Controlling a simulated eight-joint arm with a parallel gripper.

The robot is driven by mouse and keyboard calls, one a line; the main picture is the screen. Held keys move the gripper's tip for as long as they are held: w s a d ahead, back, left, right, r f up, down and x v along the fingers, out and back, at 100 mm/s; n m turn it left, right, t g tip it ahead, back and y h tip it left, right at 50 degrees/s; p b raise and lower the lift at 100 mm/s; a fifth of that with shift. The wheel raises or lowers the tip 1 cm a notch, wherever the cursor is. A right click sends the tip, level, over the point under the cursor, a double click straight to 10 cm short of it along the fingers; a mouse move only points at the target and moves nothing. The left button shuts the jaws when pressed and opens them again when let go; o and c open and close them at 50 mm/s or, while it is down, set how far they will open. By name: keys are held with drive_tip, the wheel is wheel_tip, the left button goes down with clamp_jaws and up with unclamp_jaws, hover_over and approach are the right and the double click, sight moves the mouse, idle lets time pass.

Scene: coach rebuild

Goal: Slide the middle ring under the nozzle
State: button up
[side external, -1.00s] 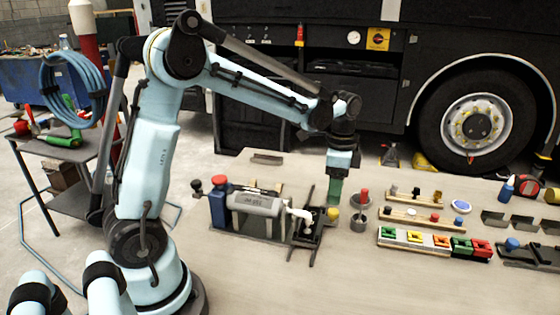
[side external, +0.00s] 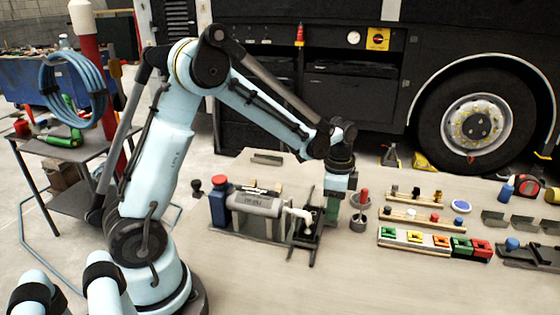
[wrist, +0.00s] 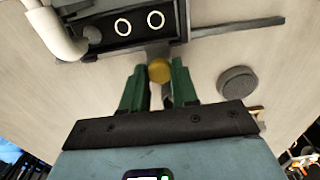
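A dark tray (wrist: 108,32) holds rings. Two pale-rimmed rings, one in the middle (wrist: 122,27) and one at the right (wrist: 155,19), show in the wrist view. A white curved nozzle (wrist: 52,30) hangs over the tray's left end, beside a dark round piece (wrist: 92,34). A yellow knob (wrist: 160,70) sticks out from the tray's near edge. My gripper (wrist: 160,65) has its green fingers either side of this knob, very close to it; it looks open, and contact is unclear. In the side external view my gripper (side external: 332,215) stands at the tray's right side and hides the knob.
A grey round piece (wrist: 237,83) lies just right of my fingers. The cylinder machine (side external: 256,205) with the nozzle stands left of the tray. Small cups (side external: 358,222), a row of coloured blocks (side external: 415,237) and part racks are to the right. The front table is clear.

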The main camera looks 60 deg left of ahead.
clamp_jaws()
drive_tip(key=shift+s, duration=0.1)
drive_tip(key=shift+s+d, duration=1.15)
drive_tip(key=shift+d, duration=0.1)
drive_tip(key=o, duration=0.6)
unclamp_jaws()
drive_tip(key=shift+o, duration=0.2)
wheel_tip(320, 180, up, 12)
